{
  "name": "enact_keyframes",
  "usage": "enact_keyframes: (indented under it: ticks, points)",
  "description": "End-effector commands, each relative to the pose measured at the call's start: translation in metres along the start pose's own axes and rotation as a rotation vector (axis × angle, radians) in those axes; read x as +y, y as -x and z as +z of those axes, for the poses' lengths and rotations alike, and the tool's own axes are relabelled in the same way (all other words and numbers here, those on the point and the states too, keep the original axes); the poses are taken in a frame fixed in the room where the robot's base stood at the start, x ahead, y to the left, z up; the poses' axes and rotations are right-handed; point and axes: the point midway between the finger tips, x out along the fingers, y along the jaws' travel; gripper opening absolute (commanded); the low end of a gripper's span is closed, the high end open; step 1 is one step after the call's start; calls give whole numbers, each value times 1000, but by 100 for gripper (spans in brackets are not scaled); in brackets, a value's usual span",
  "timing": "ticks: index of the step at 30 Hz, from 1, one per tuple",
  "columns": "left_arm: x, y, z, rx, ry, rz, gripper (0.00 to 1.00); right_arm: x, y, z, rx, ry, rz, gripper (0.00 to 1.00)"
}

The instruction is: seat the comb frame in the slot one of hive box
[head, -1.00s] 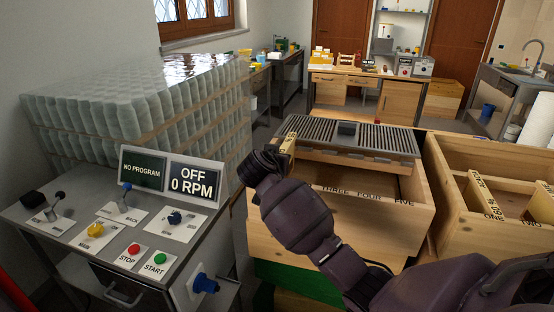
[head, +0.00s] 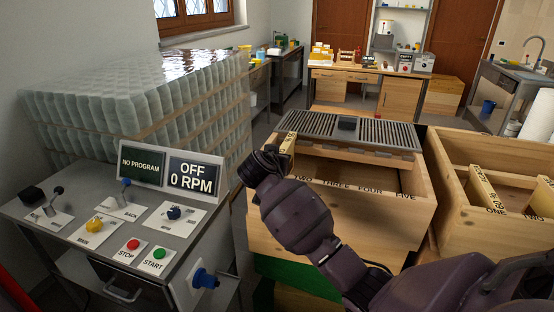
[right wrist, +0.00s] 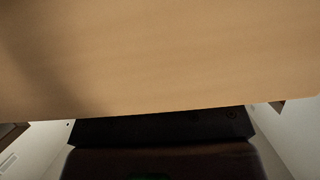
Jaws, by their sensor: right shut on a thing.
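The hive box (head: 340,222) is an open wooden box in the middle of the head view. Its rail reads TWO, THREE, FOUR, FIVE; the place of slot one is hidden behind my right arm. My right gripper (head: 277,157) is at the box's left end, shut on a pale wooden piece with dark marks, the comb frame (head: 287,142). Only a small part of the frame shows, so I cannot tell how deep it sits. In the right wrist view, a plain wooden surface of the frame (right wrist: 160,60) fills the upper part. My left gripper is out of view.
A grey slatted grille (head: 385,133) lies across the back of the hive box. A second wooden box (head: 480,235) with frames marked ONE and TWO stands at right. A control console (head: 110,225) reading OFF, 0 RPM and stacked jars (head: 130,105) fill the left.

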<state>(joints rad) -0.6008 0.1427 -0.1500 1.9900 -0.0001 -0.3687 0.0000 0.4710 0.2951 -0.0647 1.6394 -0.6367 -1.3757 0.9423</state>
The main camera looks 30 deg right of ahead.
Motion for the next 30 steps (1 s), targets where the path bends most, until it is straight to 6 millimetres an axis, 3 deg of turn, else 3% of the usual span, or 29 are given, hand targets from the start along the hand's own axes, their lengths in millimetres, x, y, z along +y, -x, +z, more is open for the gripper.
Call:
enact_keyframes:
  ticks: [7,8,14,23,30]
  points:
    - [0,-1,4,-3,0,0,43,0,-2,4,3,-1,-1,0]
    - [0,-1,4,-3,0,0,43,0,-2,4,3,-1,-1,29]
    - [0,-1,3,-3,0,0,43,0,-2,4,1,-1,0,57]
    - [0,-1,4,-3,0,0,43,0,0,7,-5,1,1,57]
    - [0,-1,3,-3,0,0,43,0,28,6,-3,-2,-2,57]
